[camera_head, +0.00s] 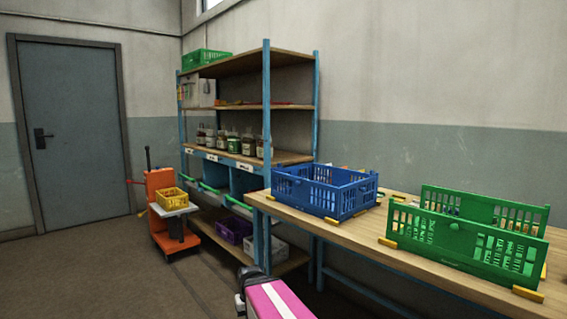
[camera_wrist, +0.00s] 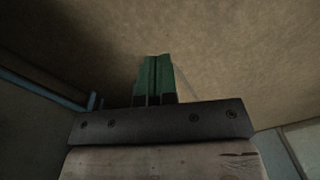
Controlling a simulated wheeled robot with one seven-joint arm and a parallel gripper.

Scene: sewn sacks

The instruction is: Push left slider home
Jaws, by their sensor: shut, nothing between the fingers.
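A row of blue sliding drawers with green bar handles sits under the middle board of the blue shelf rack, beneath white labels. The left drawer's green handle (camera_head: 208,188) and the handle to its right (camera_head: 238,203) show low at the front. How far each drawer stands out is too small to tell. My gripper (camera_wrist: 154,60) shows in the wrist view with its green fingers shut together and nothing between them. Plain brown floor lies beyond the fingertips, and no drawer is clearly seen there. In the head view my gripper is not clearly visible.
A wooden workbench (camera_head: 350,235) on the right holds a blue crate (camera_head: 322,197) and green crates (camera_head: 465,245). An orange cart (camera_head: 163,190) with a yellow basket (camera_head: 172,196) stands left of the rack. A purple crate (camera_head: 233,231) is on the low shelf. Floor is clear at left.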

